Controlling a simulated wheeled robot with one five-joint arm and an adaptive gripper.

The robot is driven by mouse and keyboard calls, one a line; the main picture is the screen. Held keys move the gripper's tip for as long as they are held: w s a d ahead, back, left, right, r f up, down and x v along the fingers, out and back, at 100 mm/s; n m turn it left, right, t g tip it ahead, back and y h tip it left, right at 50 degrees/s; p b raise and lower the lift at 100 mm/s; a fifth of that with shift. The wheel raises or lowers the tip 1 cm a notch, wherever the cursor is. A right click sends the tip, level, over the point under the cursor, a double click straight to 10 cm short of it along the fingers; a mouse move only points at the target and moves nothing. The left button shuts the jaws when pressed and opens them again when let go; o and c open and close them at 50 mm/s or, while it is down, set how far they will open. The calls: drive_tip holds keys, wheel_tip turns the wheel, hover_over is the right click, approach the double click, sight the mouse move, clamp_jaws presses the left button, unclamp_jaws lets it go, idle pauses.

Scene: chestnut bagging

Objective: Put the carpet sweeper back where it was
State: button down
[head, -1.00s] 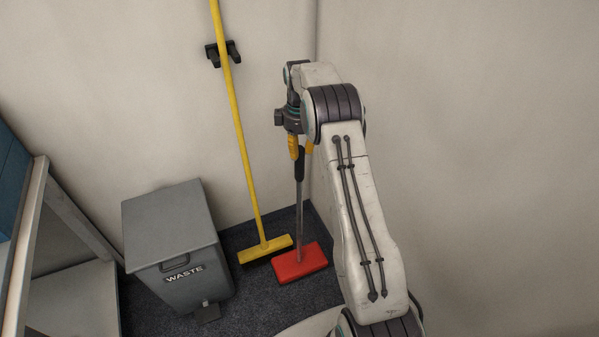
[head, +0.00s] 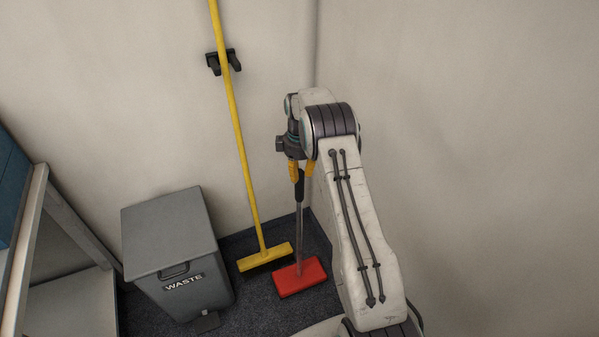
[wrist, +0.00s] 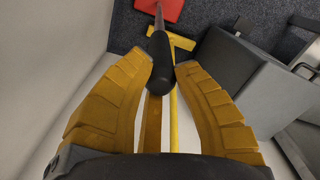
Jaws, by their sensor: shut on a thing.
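The carpet sweeper has a flat red head (head: 300,278), a thin grey pole (head: 299,228) and a black grip (head: 299,189). It stands roughly upright in the room corner, its head low over the dark carpet; I cannot tell if it touches. My gripper (head: 300,170) has its yellow fingers shut on the top of the black grip, pointing down. In the wrist view the black grip (wrist: 160,62) lies between the fingertips (wrist: 163,76), with part of the red head (wrist: 159,9) at the top edge.
A yellow broom (head: 238,130) leans just left of the sweeper, passing in front of a black wall holder (head: 223,62). A grey waste bin (head: 172,240) stands further left, beside a shelf frame (head: 30,230). Bare walls close in behind and at the right.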

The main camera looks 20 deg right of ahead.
drive_tip(key=shift+w, duration=0.1)
drive_tip(key=c, duration=1.1)
unclamp_jaws()
